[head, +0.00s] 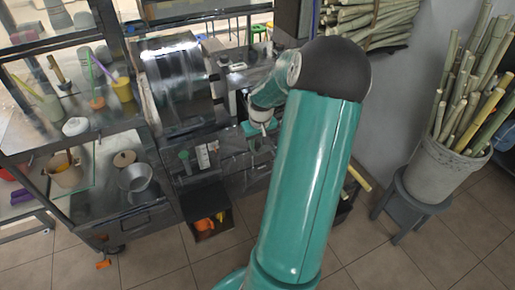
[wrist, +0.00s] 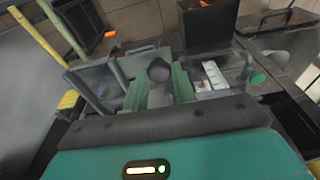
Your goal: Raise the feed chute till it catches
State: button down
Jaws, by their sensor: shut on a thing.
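The feed chute seems to be the flat grey metal tray (wrist: 92,88) at the left of the wrist view. In the head view my arm hides most of that area. My gripper (wrist: 160,88) has its two green fingers on either side of a grey round-ended handle (wrist: 159,73) and is shut on it. I cannot make out how the handle joins the tray. In the head view my gripper (head: 258,128) is at the right front of the press (head: 178,80), partly behind my arm. No catch can be made out.
A white switch panel (head: 206,155) and a green knob (head: 184,156) are on the press front, left of my gripper. A metal bowl (head: 136,178) stands on the left bench. A bucket of cane (head: 436,135) stands on a stool at right.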

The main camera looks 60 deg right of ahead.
jog(key=shift+w+d+r, duration=0.1)
jog(key=shift+w+r, duration=0.05)
jog(key=shift+r, duration=0.15)
jog(key=c, duration=1.2)
grip_release()
jog(key=shift+o, duration=0.2)
notch_tip(320, 180, up, 14)
jog(key=s+a, duration=0.1)
jog(key=s, duration=0.1)
jog(key=shift+a+f, duration=0.15)
jog(key=shift+f, duration=0.05)
